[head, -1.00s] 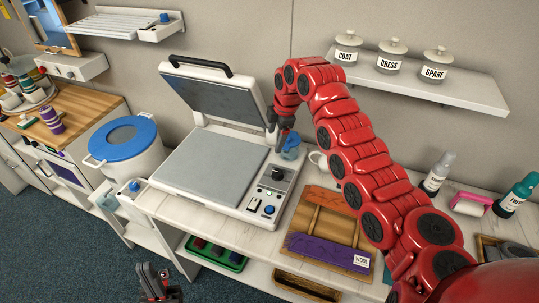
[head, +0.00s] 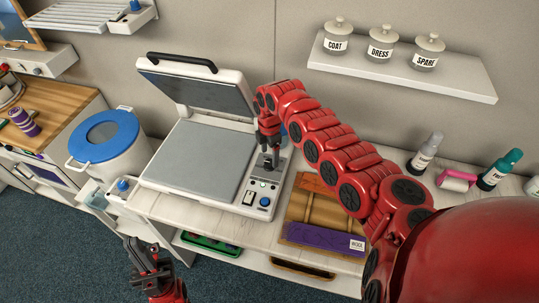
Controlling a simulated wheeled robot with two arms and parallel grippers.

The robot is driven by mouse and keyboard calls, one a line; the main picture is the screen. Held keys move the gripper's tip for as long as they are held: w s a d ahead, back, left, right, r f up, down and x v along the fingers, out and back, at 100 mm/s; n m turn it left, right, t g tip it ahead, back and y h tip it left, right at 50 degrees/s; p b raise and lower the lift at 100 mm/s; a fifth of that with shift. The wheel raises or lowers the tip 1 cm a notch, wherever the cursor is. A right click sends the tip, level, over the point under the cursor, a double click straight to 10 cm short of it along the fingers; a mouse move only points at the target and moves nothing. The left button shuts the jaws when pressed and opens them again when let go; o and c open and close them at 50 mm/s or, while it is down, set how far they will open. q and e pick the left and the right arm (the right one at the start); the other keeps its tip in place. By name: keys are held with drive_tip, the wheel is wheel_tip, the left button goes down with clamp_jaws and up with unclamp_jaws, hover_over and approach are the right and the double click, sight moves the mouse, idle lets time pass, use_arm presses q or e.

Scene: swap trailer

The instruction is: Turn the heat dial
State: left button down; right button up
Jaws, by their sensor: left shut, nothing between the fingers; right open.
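The heat press (head: 206,152) stands on the white counter with its lid raised. Its control panel (head: 256,195) runs along the right side, with small buttons and a blue knob at the front. The dark heat dial sits on the panel's upper part, largely hidden behind my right gripper (head: 269,163). My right gripper points down over the dial, open, its fingers at or just above it; I cannot tell whether they touch. My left gripper (head: 142,252) is shut and empty, low at the front, away from the press.
A white bin with a blue lid (head: 105,134) stands left of the press. A wooden tray with a purple board (head: 322,238) lies right of the panel. Bottles (head: 425,154) stand further right. A shelf with labelled jars (head: 400,75) hangs above.

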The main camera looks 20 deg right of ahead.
sight(269, 162)
drive_tip(key=shift+w+f, duration=0.1)
drive_tip(key=shift+f, duration=1.7)
drive_tip(key=shift+c, duration=0.8)
clamp_jaws()
